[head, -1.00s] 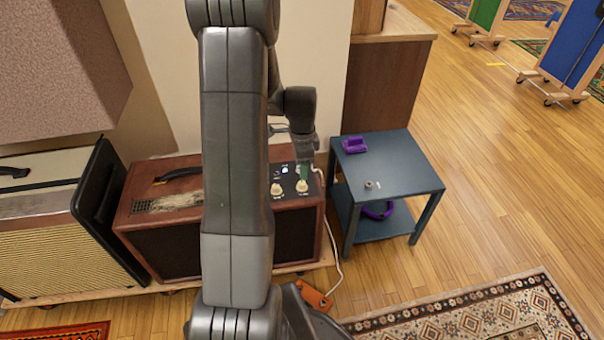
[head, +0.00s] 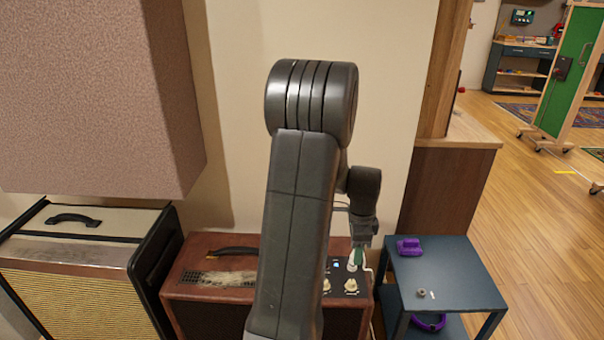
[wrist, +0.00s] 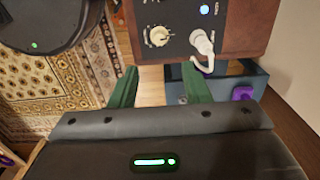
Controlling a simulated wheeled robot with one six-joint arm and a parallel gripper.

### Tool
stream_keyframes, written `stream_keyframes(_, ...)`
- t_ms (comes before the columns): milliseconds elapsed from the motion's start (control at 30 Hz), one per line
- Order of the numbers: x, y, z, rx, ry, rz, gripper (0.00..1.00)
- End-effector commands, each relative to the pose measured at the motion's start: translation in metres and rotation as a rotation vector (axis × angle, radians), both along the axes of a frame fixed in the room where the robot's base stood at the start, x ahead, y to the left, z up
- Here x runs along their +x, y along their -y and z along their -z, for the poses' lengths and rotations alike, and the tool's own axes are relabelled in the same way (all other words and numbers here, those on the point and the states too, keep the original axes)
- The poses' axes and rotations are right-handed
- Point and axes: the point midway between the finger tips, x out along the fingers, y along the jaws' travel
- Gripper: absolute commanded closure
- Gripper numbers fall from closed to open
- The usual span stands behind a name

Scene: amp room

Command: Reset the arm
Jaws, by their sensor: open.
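My arm rises through the middle of the head view and bends down at the right. My gripper (head: 357,258) hangs beside the right end of the red-brown amp (head: 217,276), close to its control panel. In the wrist view my gripper (wrist: 158,82) has its two green fingers spread apart with nothing between them. Past the fingertips is the amp's panel, with a cream knob (wrist: 159,36), a blue light and a white plug with its cable (wrist: 203,45). In the head view my arm hides part of the amp.
A blue-grey side table (head: 455,275) stands right of the amp, with a purple object (head: 408,247) and a small grey ring-like piece (head: 421,293) on top. A purple ring (head: 428,322) lies on its lower shelf. A cream amp (head: 75,270) stands left. Open wooden floor lies right.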

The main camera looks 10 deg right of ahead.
Motion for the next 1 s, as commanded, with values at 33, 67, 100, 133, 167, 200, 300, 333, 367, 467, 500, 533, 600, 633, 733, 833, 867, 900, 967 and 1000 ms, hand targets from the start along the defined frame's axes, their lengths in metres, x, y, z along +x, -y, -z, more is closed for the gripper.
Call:
stream_keyframes(33, -0.001, 0.0, 0.01, 0.002, -0.005, 0.0, 0.57)
stream_keyframes(67, -0.001, -0.001, 0.015, 0.002, -0.005, 0.0, 0.57)
stream_keyframes(100, -0.001, 0.0, 0.023, 0.002, -0.005, 0.0, 0.57)
stream_keyframes(133, -0.001, -0.001, 0.029, 0.002, -0.005, 0.0, 0.57)
stream_keyframes(167, -0.001, 0.0, 0.035, 0.002, -0.006, 0.0, 0.57)
stream_keyframes(200, -0.001, 0.0, 0.043, 0.002, -0.006, 0.0, 0.57)
stream_keyframes(300, -0.001, -0.001, 0.064, 0.004, -0.006, 0.0, 0.57)
stream_keyframes(333, -0.001, -0.001, 0.069, 0.003, -0.005, 0.0, 0.57)
stream_keyframes(367, -0.001, -0.001, 0.075, 0.002, -0.006, 0.0, 0.57)
stream_keyframes(467, -0.001, -0.001, 0.094, 0.002, -0.005, 0.0, 0.57)
stream_keyframes(500, -0.001, -0.001, 0.101, 0.003, -0.005, 0.0, 0.57)
stream_keyframes(533, -0.001, -0.001, 0.105, 0.002, -0.005, 0.0, 0.57)
stream_keyframes(600, -0.001, -0.001, 0.114, 0.002, -0.005, 0.0, 0.57)
stream_keyframes(633, -0.001, -0.001, 0.118, 0.002, -0.005, 0.0, 0.57)
stream_keyframes(733, -0.001, 0.0, 0.126, 0.002, -0.003, 0.0, 0.57)
stream_keyframes(833, 0.0, 0.0, 0.128, 0.001, -0.002, -0.004, 0.57)
stream_keyframes(867, 0.0, 0.0, 0.128, 0.001, -0.002, -0.009, 0.57)
stream_keyframes(900, 0.0, 0.0, 0.127, 0.001, -0.002, -0.012, 0.57)
stream_keyframes(967, 0.0, 0.0, 0.127, 0.001, -0.002, -0.015, 0.57)
stream_keyframes(1000, 0.0, 0.0, 0.127, 0.001, -0.002, -0.015, 0.57)
